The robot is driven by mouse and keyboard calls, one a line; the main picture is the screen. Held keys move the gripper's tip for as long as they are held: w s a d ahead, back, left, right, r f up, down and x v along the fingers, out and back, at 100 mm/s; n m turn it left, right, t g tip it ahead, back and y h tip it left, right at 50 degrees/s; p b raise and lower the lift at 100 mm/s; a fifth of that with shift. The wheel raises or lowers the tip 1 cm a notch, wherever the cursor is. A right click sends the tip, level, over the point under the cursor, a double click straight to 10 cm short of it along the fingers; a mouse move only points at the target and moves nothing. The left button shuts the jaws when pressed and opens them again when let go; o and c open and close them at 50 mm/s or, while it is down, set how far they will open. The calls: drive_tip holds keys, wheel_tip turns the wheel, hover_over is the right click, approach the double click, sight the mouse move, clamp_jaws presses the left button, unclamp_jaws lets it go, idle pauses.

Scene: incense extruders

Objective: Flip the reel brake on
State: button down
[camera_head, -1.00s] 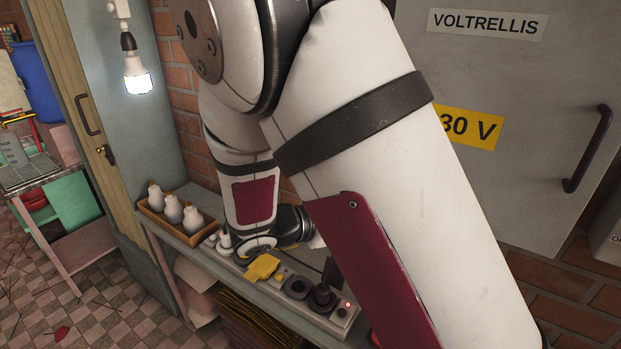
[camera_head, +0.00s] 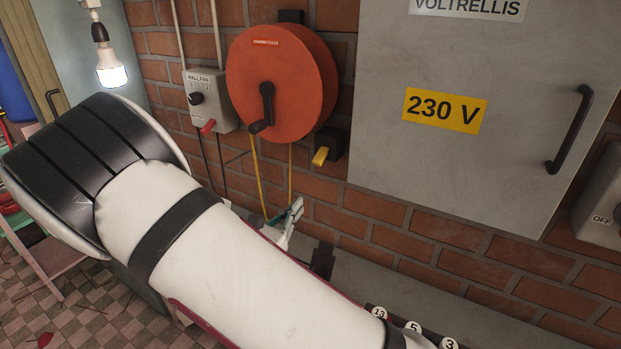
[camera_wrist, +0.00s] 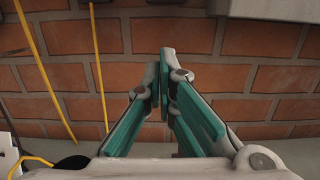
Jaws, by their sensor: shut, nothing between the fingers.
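The orange reel (camera_head: 280,85) with a black crank hangs on the brick wall in the head view. To its lower right, a black block (camera_head: 332,143) carries a yellow lever (camera_head: 320,156) that points down and left; I take this to be the reel brake. My gripper (camera_head: 297,205) is below the lever, apart from it, with its teal fingers pointing up. In the wrist view my gripper (camera_wrist: 163,62) is shut and empty before bare bricks. The lever is not clearly visible there.
Yellow cords (camera_head: 258,180) hang below the reel. A grey 230 V cabinet (camera_head: 470,110) is on the right. A bench (camera_head: 400,290) runs along the wall.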

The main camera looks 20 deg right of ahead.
sight(321, 156)
drive_tip(key=p+x, duration=0.1)
drive_tip(key=x, duration=0.9)
drive_tip(key=r, duration=0.1)
drive_tip(key=r+p, duration=0.1)
drive_tip(key=s+a+r, duration=0.1)
drive_tip(key=shift+s+a+r+p, duration=0.1)
drive_tip(key=shift+r+p, duration=0.2)
drive_tip(key=shift+p, duration=0.05)
drive_tip(key=shift+a+r, duration=0.1)
drive_tip(key=shift+a, duration=0.1)
